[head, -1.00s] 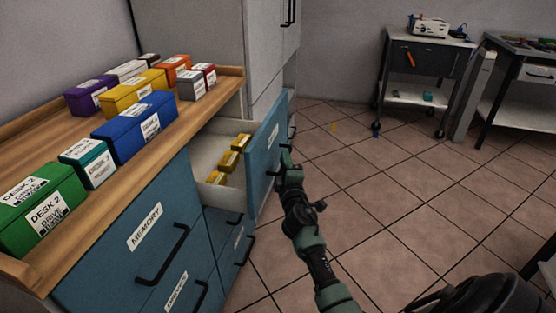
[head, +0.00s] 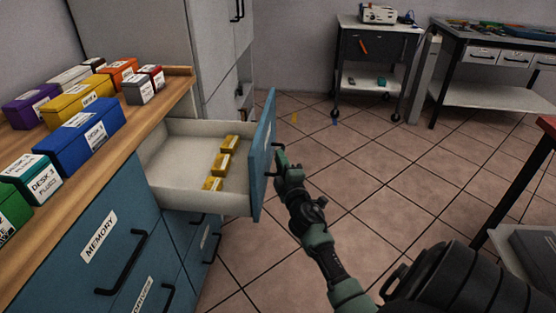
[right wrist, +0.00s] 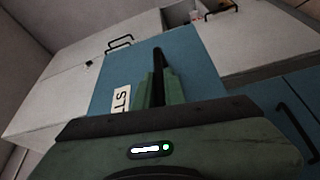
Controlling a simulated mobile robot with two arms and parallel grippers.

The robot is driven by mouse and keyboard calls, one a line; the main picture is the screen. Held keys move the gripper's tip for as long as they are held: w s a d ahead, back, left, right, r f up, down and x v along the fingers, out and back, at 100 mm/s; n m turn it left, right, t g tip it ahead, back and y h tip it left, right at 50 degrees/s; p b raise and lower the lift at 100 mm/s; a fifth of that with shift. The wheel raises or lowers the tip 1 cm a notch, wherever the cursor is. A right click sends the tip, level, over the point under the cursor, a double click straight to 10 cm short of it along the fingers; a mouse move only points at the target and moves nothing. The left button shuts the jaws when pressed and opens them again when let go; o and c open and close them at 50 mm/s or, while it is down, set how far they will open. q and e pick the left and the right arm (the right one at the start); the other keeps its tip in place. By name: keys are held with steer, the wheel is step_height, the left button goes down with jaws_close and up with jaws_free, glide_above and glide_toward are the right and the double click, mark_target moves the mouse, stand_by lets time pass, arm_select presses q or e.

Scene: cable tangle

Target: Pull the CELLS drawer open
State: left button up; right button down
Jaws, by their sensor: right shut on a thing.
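The pulled-out drawer has a blue front (head: 263,150) that stands well clear of the cabinet. Its pale tray (head: 175,180) holds three yellow blocks (head: 221,163). My right gripper (head: 279,160) is at the outer face of this front, shut on its dark handle. In the right wrist view, the green fingers close around the black handle (right wrist: 158,62). A white label (right wrist: 120,99) shows beside them on the blue front; its letters are turned and partly hidden, seemingly ending in LLS. My left gripper is not in view.
Below the wooden top (head: 130,134), the MEMORY drawer (head: 95,245) is shut. Coloured boxes, including a blue one (head: 90,137), stand on top. A tall grey cabinet (head: 140,50) is behind. Tiled floor (head: 350,180) is clear right of the drawer; a wheeled cart (head: 375,60) stands farther back.

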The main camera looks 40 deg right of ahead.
steer(key=shift+a+f, duration=0.1)
steer(key=shift+f, duration=0.05)
steer(key=c, duration=1.5)
jaws_free()
steer(key=shift+s, duration=0.1)
steer(key=shift+s+a, duration=0.2)
steer(key=shift+s, duration=0.15)
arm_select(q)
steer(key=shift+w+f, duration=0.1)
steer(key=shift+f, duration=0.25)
arm_select(e)
steer(key=v, duration=0.7)
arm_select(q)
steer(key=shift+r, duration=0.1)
